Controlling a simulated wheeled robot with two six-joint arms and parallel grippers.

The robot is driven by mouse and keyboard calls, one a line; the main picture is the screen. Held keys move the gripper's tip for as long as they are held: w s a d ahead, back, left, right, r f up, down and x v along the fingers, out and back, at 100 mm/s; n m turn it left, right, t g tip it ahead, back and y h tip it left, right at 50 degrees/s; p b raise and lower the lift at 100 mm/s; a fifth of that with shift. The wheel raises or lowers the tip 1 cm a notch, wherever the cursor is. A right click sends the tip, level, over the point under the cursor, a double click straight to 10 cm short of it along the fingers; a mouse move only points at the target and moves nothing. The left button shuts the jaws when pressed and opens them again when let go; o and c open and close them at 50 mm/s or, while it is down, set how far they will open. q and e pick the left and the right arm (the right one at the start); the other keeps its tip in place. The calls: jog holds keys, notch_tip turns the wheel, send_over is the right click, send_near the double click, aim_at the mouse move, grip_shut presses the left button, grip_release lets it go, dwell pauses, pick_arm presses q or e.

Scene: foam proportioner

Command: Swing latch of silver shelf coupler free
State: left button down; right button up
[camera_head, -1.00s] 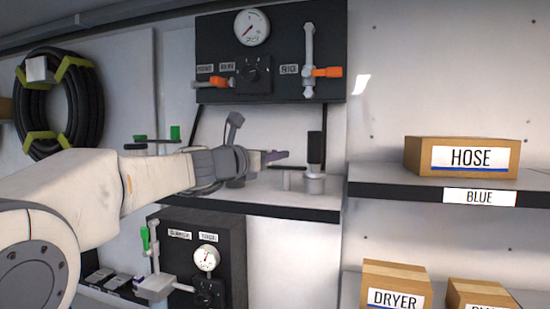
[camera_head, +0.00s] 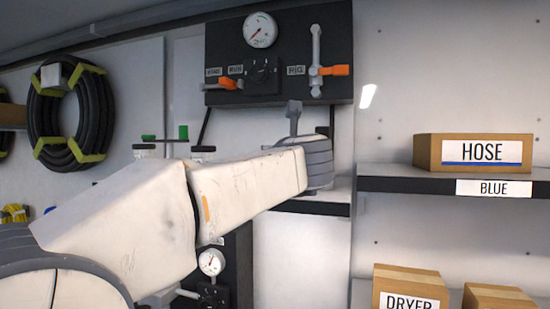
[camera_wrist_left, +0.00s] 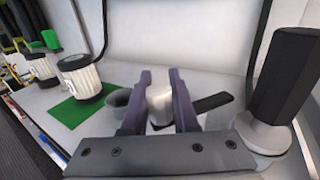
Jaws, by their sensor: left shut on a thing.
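A silver shelf coupler (camera_wrist_left: 160,103) shows in the left wrist view as a short pale cylinder between the two purple fingers of my left gripper (camera_wrist_left: 164,98). The fingers are shut on it, one on each side. A black flat latch lever (camera_wrist_left: 213,103) sticks out to the right beyond the right finger. Where the lever joins the coupler is hidden by that finger. In the head view my left wrist hides the gripper and the coupler. My right gripper is in neither view.
A black upright handle (camera_wrist_left: 288,75) on a round silver base stands just right of the lever. A green mat (camera_wrist_left: 75,112) and white-ribbed cylinders (camera_wrist_left: 82,78) lie to the left. A gauge panel (camera_head: 285,95) hangs above the shelf. A HOSE box (camera_head: 472,152) sits on the right shelf.

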pick_arm(q)
jog(key=shift+s+r+n+g+y+p, duration=0.1)
jog(key=shift+s+n+g+y+p, duration=0.25)
jog(key=shift+n+y, duration=0.7)
jog(key=shift+s+r+n+g+y+p, duration=0.1)
jog(key=shift+s+n+g+y, duration=0.35)
jog(key=shift+y, duration=1)
jog(key=shift+w+n, duration=0.1)
jog(key=shift+n, duration=0.2)
jog(key=c, duration=0.7)
grip_release()
jog(key=shift+f, duration=0.15)
jog(key=shift+s+d+f, duration=0.1)
jog(key=shift+s+d, duration=0.1)
jog(key=b+v, duration=0.4)
jog(key=v, duration=0.4)
jog(key=shift+s+d, duration=0.2)
jog(key=shift+d, duration=0.05)
jog(key=shift+s+d, duration=0.25)
jog(key=shift+s, duration=0.4)
jog(key=shift+r, duration=0.25)
